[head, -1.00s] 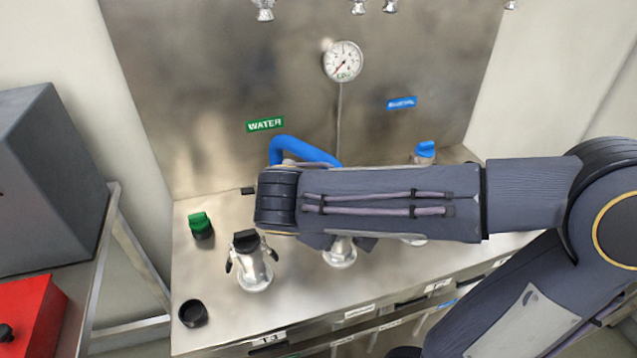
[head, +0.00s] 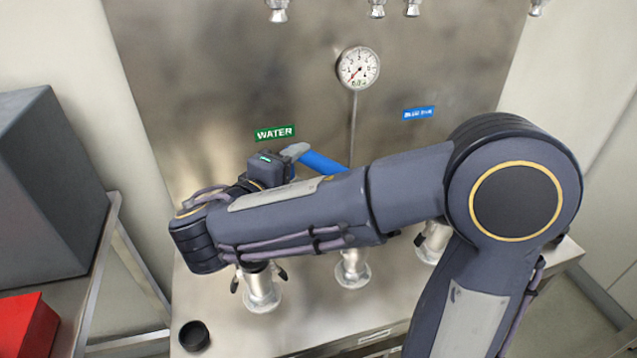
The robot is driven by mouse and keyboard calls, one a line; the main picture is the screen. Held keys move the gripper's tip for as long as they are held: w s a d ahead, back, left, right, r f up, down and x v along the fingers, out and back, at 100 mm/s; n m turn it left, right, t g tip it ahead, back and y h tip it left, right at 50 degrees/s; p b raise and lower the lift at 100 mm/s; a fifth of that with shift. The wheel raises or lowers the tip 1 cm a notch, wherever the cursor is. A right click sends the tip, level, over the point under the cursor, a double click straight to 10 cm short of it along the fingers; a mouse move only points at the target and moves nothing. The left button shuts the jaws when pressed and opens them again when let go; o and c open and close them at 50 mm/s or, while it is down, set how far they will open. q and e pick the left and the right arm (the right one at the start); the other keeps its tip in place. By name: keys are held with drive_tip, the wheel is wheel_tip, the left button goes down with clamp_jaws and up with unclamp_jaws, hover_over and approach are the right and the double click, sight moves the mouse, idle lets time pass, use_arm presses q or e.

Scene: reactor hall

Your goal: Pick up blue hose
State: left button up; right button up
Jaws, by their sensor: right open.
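The blue hose (head: 322,163) shows as a short blue length behind my right forearm, in front of the steel back panel. Its left end is hidden by my gripper, and its lower end by my arm. My right gripper (head: 297,157) is at the hose's left visible end, with a light grey finger over or beside it. It is open. I cannot tell whether the finger touches the hose. My left gripper is not in view.
The steel panel carries a gauge (head: 358,67), a green WATER label (head: 275,133) and a blue label (head: 419,113). A black cup (head: 194,336) sits front left. A grey box (head: 45,190) is at left.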

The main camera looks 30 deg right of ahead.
sight(312, 165)
drive_tip(key=x, duration=0.6)
drive_tip(key=shift+s+d+f+p, duration=0.1)
drive_tip(key=shift+d+f+p, duration=0.25)
drive_tip(key=shift+f+p, duration=0.1)
clamp_jaws()
